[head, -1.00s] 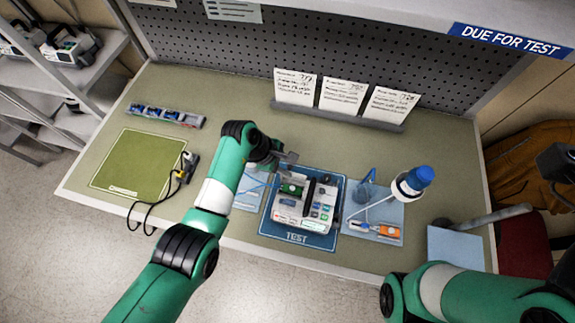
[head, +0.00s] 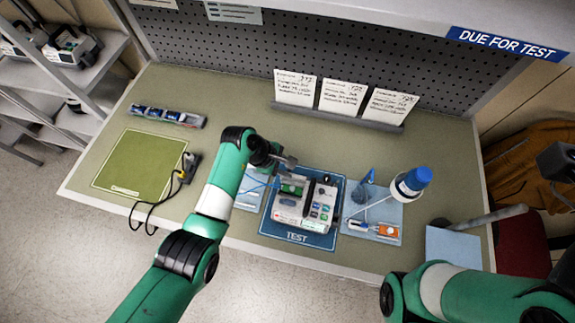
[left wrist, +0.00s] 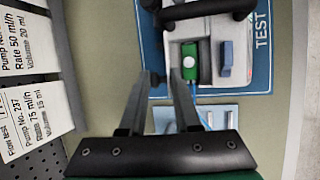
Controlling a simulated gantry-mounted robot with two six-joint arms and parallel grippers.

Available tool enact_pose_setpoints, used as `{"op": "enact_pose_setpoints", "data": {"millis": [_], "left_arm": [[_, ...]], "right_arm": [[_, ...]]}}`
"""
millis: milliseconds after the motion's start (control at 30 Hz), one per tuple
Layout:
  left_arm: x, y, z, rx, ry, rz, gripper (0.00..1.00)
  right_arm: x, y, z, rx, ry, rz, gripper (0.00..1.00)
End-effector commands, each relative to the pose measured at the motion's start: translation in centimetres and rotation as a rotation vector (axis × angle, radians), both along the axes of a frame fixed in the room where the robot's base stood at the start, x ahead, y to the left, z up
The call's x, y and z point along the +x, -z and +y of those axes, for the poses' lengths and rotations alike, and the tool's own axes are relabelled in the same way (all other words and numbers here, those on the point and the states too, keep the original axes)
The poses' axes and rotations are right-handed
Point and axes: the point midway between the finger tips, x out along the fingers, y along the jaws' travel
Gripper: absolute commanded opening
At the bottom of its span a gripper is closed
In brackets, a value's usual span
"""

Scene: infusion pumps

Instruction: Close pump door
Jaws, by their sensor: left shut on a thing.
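The infusion pump (head: 305,207) is a white-grey unit with a keypad, lying on the blue TEST mat (head: 299,237). Its left part is open, with a green piece (head: 292,187) showing inside; the left wrist view shows this green piece (left wrist: 190,62) beside a blue one (left wrist: 226,58). My left gripper (head: 287,162) is at the pump's far left edge. In the left wrist view its fingertips (left wrist: 167,77) are close together at the pump's side. They seem shut on the edge of the pump door, which is hard to make out.
A green mat (head: 138,163) and a yellow-and-grey device with a black cable (head: 187,167) lie further left. Cards (head: 342,97) stand behind.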

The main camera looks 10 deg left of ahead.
Motion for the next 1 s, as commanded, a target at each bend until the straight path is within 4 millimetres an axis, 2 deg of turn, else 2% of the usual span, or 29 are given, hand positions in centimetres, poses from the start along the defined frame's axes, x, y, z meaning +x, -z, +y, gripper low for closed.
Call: {"op": "enact_pose_setpoints", "data": {"millis": [267, 433, 600, 1000], "left_arm": [[-1.0, -0.5, 0.1, -0.009, -0.003, -0.108, 0.00], [-1.9, 0.0, 0.2, -0.018, -0.002, -0.233, 0.00], [-2.7, 0.7, 0.2, -0.030, -0.001, -0.362, 0.00], [-3.7, 1.5, 0.3, -0.048, -0.002, -0.561, 0.00]], "right_arm": [[0.0, -4.0, 0.0, 0.000, 0.000, 0.000, 0.50], [0.0, -5.9, 0.0, 0.000, 0.000, 0.000, 0.50], [0.0, -6.4, 0.0, 0.000, 0.000, 0.000, 0.50], [0.0, -5.5, 0.0, 0.000, 0.000, 0.000, 0.50]]}}
